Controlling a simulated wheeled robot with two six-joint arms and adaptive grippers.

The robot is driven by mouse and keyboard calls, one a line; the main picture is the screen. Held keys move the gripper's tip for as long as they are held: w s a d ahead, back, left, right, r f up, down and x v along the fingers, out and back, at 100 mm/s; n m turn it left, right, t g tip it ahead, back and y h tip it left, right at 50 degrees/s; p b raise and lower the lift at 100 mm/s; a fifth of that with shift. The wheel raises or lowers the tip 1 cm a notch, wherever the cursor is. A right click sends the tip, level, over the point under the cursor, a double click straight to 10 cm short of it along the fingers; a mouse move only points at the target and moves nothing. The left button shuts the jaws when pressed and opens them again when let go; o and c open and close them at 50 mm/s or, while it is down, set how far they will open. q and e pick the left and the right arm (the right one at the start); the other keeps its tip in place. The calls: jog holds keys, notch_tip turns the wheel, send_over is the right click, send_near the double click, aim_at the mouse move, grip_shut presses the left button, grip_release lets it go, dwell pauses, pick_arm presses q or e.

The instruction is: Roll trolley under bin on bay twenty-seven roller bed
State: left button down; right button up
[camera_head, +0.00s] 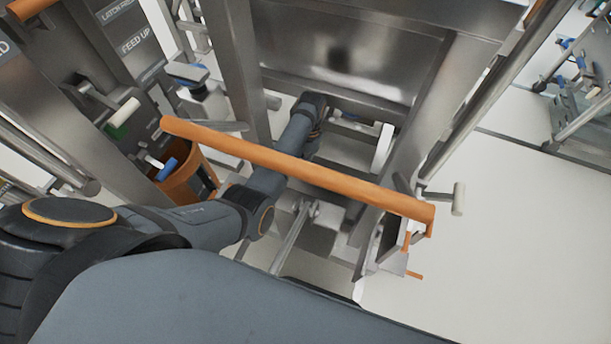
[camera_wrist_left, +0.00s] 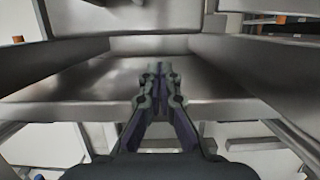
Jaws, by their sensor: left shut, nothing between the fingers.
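A steel frame with an orange handle bar (camera_head: 300,165) stands right in front of me in the head view; it looks like the trolley. My left arm reaches in under the bar, and its wrist end (camera_head: 310,105) is low between the steel uprights. The fingers are hidden in the head view. In the left wrist view my left gripper (camera_wrist_left: 158,72) is shut and empty, pointing at a steel panel between two rails (camera_wrist_left: 60,62). I cannot tell whether it touches the panel. A shiny steel body (camera_head: 345,50) is beyond the bar; I cannot tell if it is the bin. My right gripper is out of view.
Grey panels at the left, one marked "FEED UP" (camera_head: 140,40), carry levers with white grips (camera_head: 122,112). An orange container (camera_head: 188,172) stands beside the arm. Pale floor (camera_head: 500,260) is clear at the right. Another steel rack (camera_head: 585,105) stands at the far right.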

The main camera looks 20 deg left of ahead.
aim_at(299, 191)
pick_arm(q)
jog(key=b+x, duration=0.2)
jog(key=x, duration=0.7)
jog(key=shift+f, duration=0.25)
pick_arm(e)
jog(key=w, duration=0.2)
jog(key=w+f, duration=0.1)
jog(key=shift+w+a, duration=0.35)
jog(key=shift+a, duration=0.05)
pick_arm(q)
jog(key=s+p, duration=0.2)
jog(key=p, duration=0.1)
jog(key=shift+s, duration=0.1)
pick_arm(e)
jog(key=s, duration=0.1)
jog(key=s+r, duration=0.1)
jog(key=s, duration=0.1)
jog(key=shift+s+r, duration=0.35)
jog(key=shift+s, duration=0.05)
pick_arm(q)
jog(key=v, duration=1.2)
